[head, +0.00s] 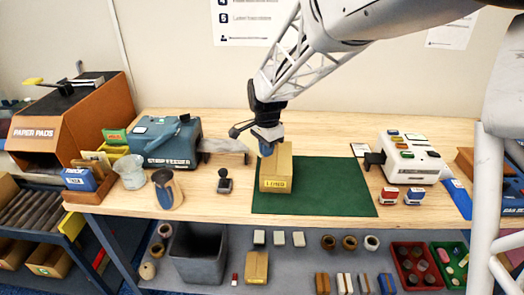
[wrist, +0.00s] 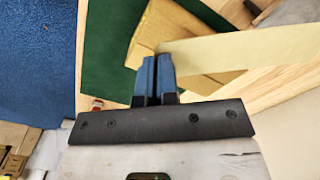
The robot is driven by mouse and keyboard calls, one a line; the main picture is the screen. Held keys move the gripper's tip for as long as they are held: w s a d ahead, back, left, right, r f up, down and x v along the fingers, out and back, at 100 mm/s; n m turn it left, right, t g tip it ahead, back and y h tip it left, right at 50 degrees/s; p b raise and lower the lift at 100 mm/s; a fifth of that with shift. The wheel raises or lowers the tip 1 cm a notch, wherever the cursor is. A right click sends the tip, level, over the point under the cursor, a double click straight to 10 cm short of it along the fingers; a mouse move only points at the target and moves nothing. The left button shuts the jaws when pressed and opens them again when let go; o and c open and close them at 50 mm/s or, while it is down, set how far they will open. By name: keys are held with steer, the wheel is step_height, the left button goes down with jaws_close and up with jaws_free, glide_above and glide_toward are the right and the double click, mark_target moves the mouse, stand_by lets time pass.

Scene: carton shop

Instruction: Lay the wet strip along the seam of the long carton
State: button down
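The long carton (head: 276,172) is a tan box with a yellow label on its near end. It sits on the left part of the green mat (head: 330,190); the carton (wrist: 172,28) also shows in the wrist view. My gripper (head: 267,147) is at the carton's upper left edge in the head view. In the wrist view its blue fingers (wrist: 154,68) are close together on the end of a pale yellow strip (wrist: 250,52). The strip runs right from the fingertips, across the view of the carton. Whether it touches the carton, and where the seam is, I cannot tell.
A teal feeder machine (head: 166,142) with a grey ledge stands left of the carton. A black-handled stamp (head: 224,182) and two cups are in front of it. A white machine (head: 410,158) and two small stamps are at the right. The mat right of the carton is clear.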

steer(key=m, duration=0.1)
steer(key=d+m, duration=0.1)
steer(key=m, duration=0.2)
steer(key=shift+w+d+r+m, duration=0.1)
steer(key=shift+d+r+m, duration=0.2)
steer(key=shift+d+r, duration=0.05)
steer(key=m, duration=0.2)
steer(key=d+m, duration=0.1)
steer(key=shift+d+r+m, duration=0.1)
steer(key=shift+r+m, duration=0.15)
steer(key=shift+m, duration=0.05)
steer(key=shift+f, duration=0.15)
steer(key=shift+f, duration=3.05)
steer(key=shift+f, duration=0.2)
steer(key=c, duration=1.3)
jaws_free()
steer(key=shift+r, duration=0.15)
